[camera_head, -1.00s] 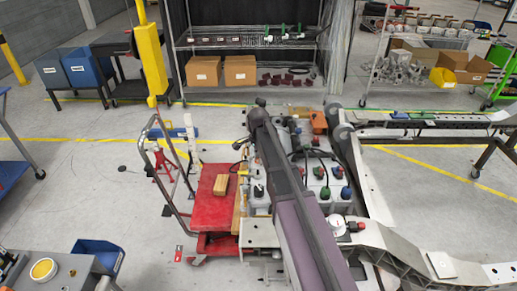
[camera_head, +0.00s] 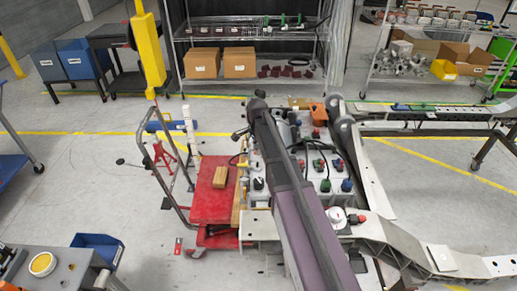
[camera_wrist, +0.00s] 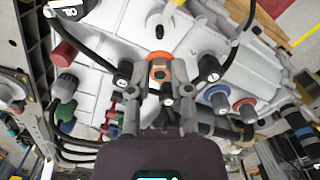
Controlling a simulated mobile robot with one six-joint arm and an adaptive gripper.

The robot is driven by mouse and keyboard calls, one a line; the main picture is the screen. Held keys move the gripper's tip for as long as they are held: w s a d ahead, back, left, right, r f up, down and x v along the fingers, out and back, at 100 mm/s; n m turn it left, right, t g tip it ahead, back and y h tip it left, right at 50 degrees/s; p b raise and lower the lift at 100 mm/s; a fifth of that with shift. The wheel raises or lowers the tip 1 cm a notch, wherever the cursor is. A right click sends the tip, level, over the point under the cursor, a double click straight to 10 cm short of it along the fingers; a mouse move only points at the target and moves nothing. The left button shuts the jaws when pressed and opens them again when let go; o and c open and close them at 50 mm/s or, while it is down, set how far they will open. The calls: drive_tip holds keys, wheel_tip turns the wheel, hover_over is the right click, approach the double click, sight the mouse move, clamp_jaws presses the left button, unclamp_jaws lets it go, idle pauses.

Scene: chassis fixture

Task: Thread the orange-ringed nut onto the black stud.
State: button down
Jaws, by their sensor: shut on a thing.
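In the wrist view, my gripper (camera_wrist: 160,88) has its two grey fingers closed in on the orange-ringed nut (camera_wrist: 160,63), in front of the pale grey housing. The orange ring faces the camera, with a dark centre. A dark round stud-like part (camera_wrist: 160,32) shows on the housing just above the nut. I cannot tell whether it is the black stud, or whether the nut touches any stud. In the head view my arm covers the gripper and the nut.
Black-capped fittings (camera_wrist: 209,68) stand close on both sides of my fingers. Red (camera_wrist: 245,110) and blue (camera_wrist: 218,98) caps are at right, a red cap (camera_wrist: 63,53) at left. Black cables cross the housing. A red cart (camera_head: 214,200) stands left of the chassis.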

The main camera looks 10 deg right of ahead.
sight(258, 164)
drive_tip(key=shift+f+b, duration=1.85)
drive_tip(key=shift+f, duration=0.15)
drive_tip(key=shift+f+b, duration=0.45)
drive_tip(key=shift+f, duration=0.25)
drive_tip(key=shift+f+b, duration=0.5)
drive_tip(key=shift+b, duration=0.25)
drive_tip(key=shift+s, duration=0.15)
drive_tip(key=n, duration=0.5)
drive_tip(key=shift+s+f, duration=0.1)
drive_tip(key=shift+n, duration=2.7)
